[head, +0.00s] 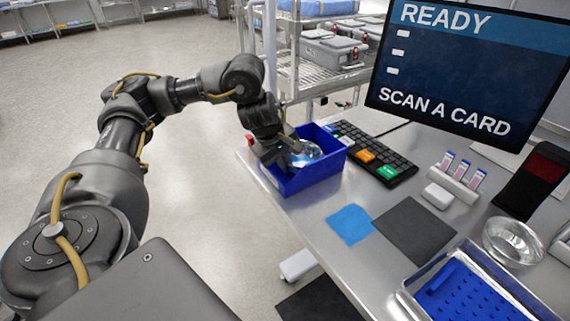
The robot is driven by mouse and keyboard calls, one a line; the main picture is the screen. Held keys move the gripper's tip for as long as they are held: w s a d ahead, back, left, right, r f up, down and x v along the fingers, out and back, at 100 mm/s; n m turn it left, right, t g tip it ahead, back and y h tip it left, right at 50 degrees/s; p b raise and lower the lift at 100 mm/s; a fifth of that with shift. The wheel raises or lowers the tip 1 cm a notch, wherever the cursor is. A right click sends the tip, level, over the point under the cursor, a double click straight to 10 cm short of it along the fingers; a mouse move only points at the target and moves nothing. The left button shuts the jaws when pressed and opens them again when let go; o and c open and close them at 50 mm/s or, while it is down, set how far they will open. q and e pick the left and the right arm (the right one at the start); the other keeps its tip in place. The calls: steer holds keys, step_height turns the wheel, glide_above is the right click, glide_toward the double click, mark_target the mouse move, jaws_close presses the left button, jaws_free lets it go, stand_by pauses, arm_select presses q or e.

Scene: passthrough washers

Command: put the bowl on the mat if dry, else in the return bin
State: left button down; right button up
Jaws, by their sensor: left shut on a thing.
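My left gripper (290,158) reaches down into the blue bin (318,178) at the table's far left edge. It is shut on a shiny bowl (309,149), which shows partly beside the fingers, inside the bin's walls. Whether the bowl touches the bin floor is hidden, and I cannot tell whether it is wet or dry. A dark grey square mat (415,231) lies flat and bare on the steel table. My right gripper is out of view.
A blue cloth (350,224) lies left of the mat. A keyboard (372,152), a monitor (470,65) reading "READY / SCAN A CARD", a vial rack (452,183), another clear or metal bowl (512,242) and a tray with a blue liner (470,300) stand around it.

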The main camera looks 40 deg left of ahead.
arm_select(q)
steer(key=shift+f, duration=0.25)
steer(key=c, duration=1.6)
jaws_free()
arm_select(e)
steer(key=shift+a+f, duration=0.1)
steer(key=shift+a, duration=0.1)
